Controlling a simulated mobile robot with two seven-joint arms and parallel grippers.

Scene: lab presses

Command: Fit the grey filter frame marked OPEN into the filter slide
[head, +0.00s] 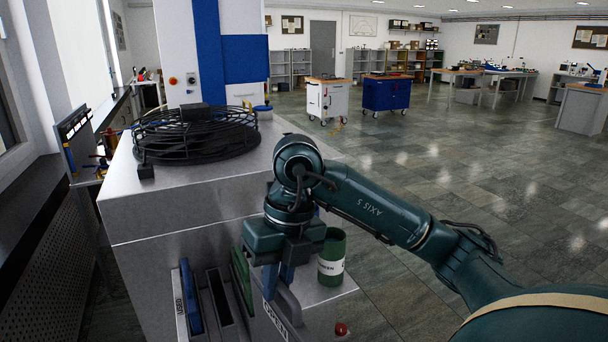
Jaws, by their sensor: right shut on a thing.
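My right gripper (279,280) comes in from the right and points down over the near part of the grey cabinet. It is shut on a grey handle belonging to the grey filter frame (272,318), whose label seems to read OPEN. The lower part of the frame is cut off by the picture's bottom edge. I cannot tell which part is the filter slide. My left gripper is not in view.
A green canister (331,258) with a white label stands close to the right of my gripper. A red knob (341,328) sits at the bottom. A black fan guard (196,137) lies on the grey cabinet (165,192) behind. The floor to the right is open.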

